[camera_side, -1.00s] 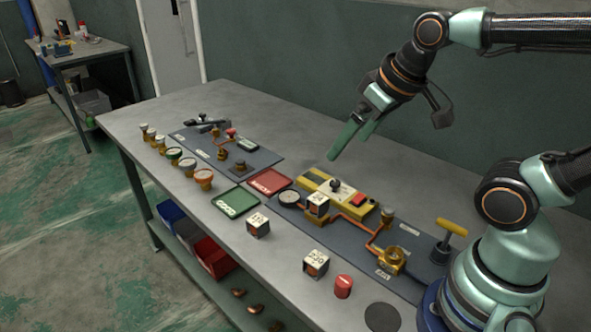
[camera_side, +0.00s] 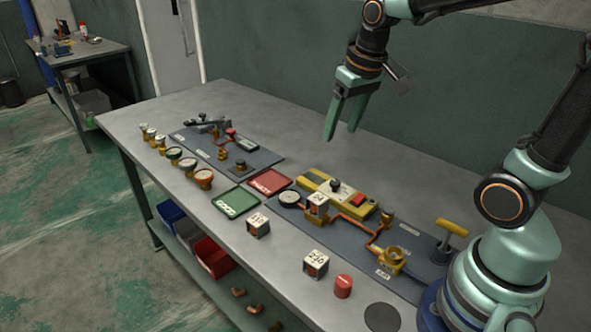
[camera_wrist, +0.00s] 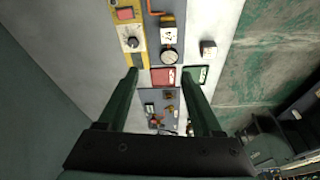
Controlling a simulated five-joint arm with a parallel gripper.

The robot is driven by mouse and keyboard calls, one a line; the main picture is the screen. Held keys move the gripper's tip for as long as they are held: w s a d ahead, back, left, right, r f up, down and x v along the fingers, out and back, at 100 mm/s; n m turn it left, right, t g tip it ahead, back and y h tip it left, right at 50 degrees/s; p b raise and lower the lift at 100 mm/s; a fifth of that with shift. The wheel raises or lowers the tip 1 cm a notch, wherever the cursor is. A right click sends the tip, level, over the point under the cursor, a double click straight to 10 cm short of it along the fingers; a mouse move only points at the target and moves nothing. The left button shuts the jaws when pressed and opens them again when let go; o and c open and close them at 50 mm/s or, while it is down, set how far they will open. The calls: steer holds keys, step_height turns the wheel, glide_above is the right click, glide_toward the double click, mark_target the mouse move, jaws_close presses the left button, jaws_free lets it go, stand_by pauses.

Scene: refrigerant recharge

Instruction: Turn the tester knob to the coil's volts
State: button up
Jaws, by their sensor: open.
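In the wrist view the knob (camera_wrist: 133,42) is left of centre, above the left fingertip. My gripper (camera_side: 344,138) is open and empty, pointing down, well above the bench behind the tester. Its fingers (camera_wrist: 160,80) stand wide apart in the wrist view.
Two more marked cubes, one reading 24 (camera_side: 258,224) and one 230 (camera_side: 316,263), stand near the front edge by a red cylinder (camera_side: 343,286). Red (camera_side: 270,181) and green (camera_side: 236,200) trays lie left of the tester. A yellow T-handle (camera_side: 451,228) rises at right.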

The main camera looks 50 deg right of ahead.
mark_target(335, 182)
steer(key=w+d+f+m+g, duration=0.2)
steer(key=w+d+f+g, duration=0.1)
steer(key=w+d+f, duration=0.4)
steer(key=shift+m, duration=0.3)
steer(key=f, duration=0.8)
steer(key=s+d+f, duration=0.1)
steer(key=f, duration=0.3)
steer(key=shift+f, duration=0.35)
jaws_close()
